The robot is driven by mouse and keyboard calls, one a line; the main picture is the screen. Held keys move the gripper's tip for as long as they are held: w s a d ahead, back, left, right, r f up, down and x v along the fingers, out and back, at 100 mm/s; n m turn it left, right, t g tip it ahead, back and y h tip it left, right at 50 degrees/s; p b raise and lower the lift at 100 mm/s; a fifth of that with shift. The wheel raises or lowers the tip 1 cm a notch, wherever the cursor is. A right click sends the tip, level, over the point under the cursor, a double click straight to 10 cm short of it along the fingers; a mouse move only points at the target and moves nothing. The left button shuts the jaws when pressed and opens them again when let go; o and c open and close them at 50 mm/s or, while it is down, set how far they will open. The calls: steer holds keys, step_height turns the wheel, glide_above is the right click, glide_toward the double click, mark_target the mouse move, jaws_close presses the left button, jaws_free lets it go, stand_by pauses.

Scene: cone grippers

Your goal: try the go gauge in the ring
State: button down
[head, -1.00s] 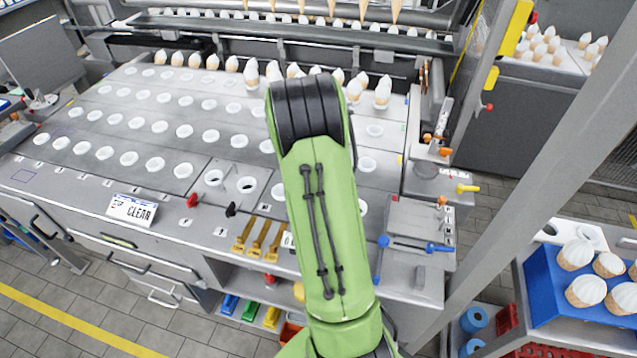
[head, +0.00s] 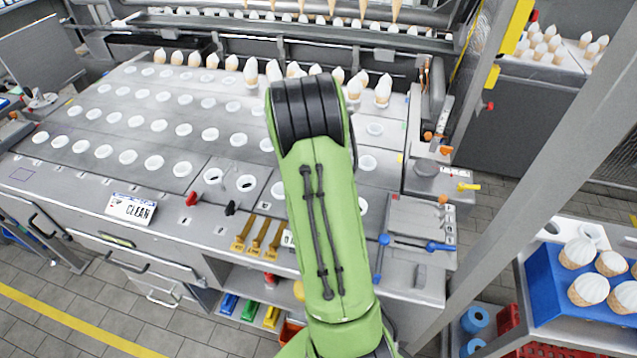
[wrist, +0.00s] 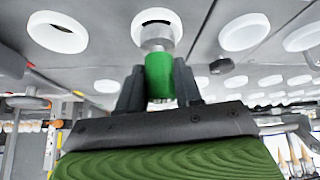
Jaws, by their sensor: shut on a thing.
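My gripper (wrist: 159,86) is shut on the go gauge (wrist: 158,68), which has a green handle and a silver metal end. In the wrist view the silver end is at a white ring (wrist: 137,27) with a dark opening, overlapping its rim. I cannot tell whether the end is inside the opening or just in front of it. In the head view my green arm hides the gripper and the gauge. Two rings with dark openings, the left ring (head: 213,176) and the right ring (head: 246,184), show left of my arm.
Rows of white rings fill the grey machine table (head: 110,170). A red knob (head: 190,198), a black knob (head: 232,208) and several yellow tools (head: 257,236) lie along its front edge. White-topped cones (head: 381,92) stand at the back. A metal post (head: 520,190) rises on the right.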

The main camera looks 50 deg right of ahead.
steer(key=shift+f+b, duration=1)
steer(key=shift+b, duration=0.25)
stand_by(1.8)
steer(key=shift+r+n+t+y+b, duration=0.15)
steer(key=shift+n+t+y+b, duration=0.2)
steer(key=shift+n, duration=0.45)
stand_by(1.0)
stand_by(0.3)
steer(key=shift+r+p, duration=2.5)
steer(key=shift+r, duration=1.5)
